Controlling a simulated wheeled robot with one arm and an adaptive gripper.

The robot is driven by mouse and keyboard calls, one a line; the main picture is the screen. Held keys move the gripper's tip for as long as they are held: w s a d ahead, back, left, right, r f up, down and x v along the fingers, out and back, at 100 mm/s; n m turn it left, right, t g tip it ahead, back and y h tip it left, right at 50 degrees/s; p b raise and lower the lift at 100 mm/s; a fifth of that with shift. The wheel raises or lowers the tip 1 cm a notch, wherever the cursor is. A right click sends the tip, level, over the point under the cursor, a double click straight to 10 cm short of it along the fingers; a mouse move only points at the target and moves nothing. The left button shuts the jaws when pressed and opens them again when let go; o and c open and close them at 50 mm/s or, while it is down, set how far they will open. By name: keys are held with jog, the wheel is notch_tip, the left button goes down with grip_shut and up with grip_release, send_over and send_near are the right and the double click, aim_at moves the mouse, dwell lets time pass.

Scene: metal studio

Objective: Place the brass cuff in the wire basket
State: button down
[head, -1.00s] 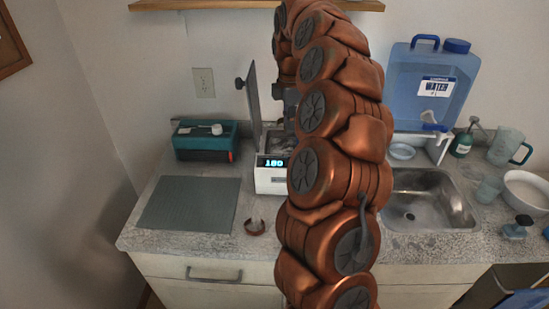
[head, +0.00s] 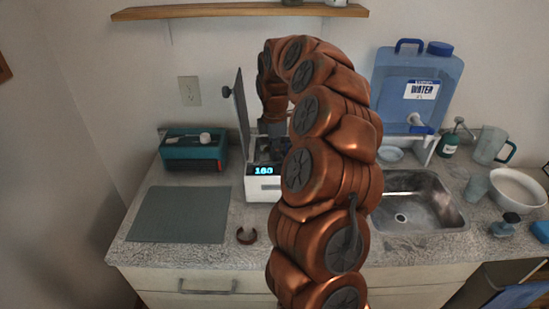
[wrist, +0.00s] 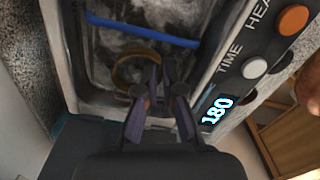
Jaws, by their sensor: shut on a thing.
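My gripper (wrist: 160,72) is shut on the edge of a brass-coloured, open ring-shaped cuff (wrist: 124,70) in the wrist view. The cuff hangs left of the fingertips, over or inside the metal tank of the cleaner (wrist: 68,75); its exact height is unclear. A blue bar (wrist: 145,31) crosses the tank above the cuff in the picture. It may be the wire basket's handle, but I cannot make out the basket's mesh. In the head view my arm hides the gripper and most of the tank. A separate darker, coppery cuff (head: 247,236) lies on the counter.
The cleaner's lit display (head: 264,170) reads 180, and its lid (head: 242,112) stands upright at its left. A grey mat (head: 180,214) lies left, with a teal box (head: 193,151) behind it. The sink (head: 415,198) and water jug (head: 417,85) are right.

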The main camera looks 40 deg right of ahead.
jog(key=shift+f+p, duration=0.35)
jog(key=shift+f, duration=1.05)
jog(key=shift+f, duration=0.15)
jog(key=c, duration=1.6)
grip_release()
notch_tip(320, 180, up, 12)
jog(key=b, duration=0.3)
